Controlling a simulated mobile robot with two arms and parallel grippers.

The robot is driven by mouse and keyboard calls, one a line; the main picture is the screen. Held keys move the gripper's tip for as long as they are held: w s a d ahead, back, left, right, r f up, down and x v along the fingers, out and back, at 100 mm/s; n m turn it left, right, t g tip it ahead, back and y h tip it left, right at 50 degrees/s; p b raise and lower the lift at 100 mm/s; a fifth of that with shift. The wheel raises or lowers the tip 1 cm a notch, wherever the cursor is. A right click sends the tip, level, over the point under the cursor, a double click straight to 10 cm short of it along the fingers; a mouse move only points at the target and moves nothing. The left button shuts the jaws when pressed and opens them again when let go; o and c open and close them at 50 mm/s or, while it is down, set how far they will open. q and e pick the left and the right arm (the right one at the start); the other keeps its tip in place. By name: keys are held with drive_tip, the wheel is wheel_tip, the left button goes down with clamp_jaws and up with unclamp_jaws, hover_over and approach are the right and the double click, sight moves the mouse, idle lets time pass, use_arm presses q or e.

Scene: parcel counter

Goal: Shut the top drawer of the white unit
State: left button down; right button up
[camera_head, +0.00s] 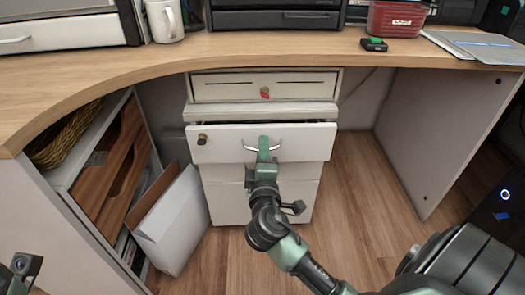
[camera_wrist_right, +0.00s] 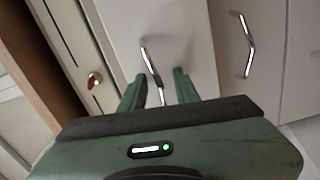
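The white unit (camera_head: 262,110) stands under the wooden counter. Its top drawer (camera_head: 222,150) is pulled out, with a dark gap behind the front and a lock knob at its left. The drawer's curved metal handle (camera_head: 288,146) also shows in the right wrist view (camera_wrist_right: 148,62). My right gripper (camera_head: 268,148) is at this handle, partly covering it. In the wrist view my right gripper (camera_wrist_right: 159,88) has its green fingers apart, one on each side of the handle, with visible gaps. A lower drawer with its own handle (camera_wrist_right: 244,48) looks shut.
A white drawer box (camera_head: 300,86) with a red key (camera_head: 265,93) sits directly under the counter (camera_head: 235,48). A white box (camera_head: 175,225) stands on the floor left of the unit. A white side panel (camera_head: 435,130) stands at right. Floor between them is clear.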

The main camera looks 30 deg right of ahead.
drive_tip(key=shift+c, duration=0.2)
clamp_jaws()
drive_tip(key=shift+a, duration=0.1)
idle(1.0)
drive_tip(key=shift+w, duration=0.1)
